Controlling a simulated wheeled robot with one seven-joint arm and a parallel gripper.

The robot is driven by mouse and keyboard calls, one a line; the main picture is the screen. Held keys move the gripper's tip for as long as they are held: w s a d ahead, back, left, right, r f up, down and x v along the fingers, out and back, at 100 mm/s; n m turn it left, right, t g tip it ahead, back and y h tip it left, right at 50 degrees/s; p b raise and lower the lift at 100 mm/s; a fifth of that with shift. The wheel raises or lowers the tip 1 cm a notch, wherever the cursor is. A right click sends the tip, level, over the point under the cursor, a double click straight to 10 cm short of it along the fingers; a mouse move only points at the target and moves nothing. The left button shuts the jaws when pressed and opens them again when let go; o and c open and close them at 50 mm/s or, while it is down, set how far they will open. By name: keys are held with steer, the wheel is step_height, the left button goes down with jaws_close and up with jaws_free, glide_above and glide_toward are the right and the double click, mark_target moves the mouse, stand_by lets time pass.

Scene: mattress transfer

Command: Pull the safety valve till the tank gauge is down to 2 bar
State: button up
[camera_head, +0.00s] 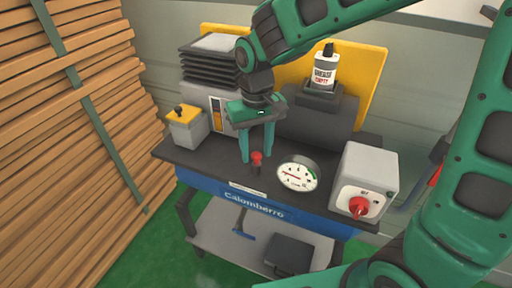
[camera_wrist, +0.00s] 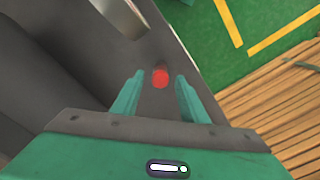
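The safety valve (camera_head: 257,158) is a small red-topped knob on a dark stem, upright on the dark top of the blue cart. It also shows as a red disc in the wrist view (camera_wrist: 160,77). My gripper (camera_head: 258,158) is open above the cart top, its two green fingers apart at the valve. In the wrist view my gripper (camera_wrist: 154,88) has the red knob between and slightly beyond its fingertips, with gaps to both. The tank gauge (camera_head: 298,174) is a round white dial right of the valve. Its red needle shows, but its numbers are too small to read.
A grey switch box (camera_head: 369,171) with a red rotary knob stands right of the gauge. A bottle (camera_head: 326,68) stands on a grey block behind. A small yellow-topped box (camera_head: 185,125) is at the left. Stacked planks (camera_head: 70,130) fill the far left.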

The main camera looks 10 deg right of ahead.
mark_target(256, 153)
jaws_close()
steer(key=shift+r, duration=0.8)
jaws_free()
steer(key=shift+r, duration=0.1)
step_height(256, 153, up, 11)
steer(key=shift+f, duration=0.2)
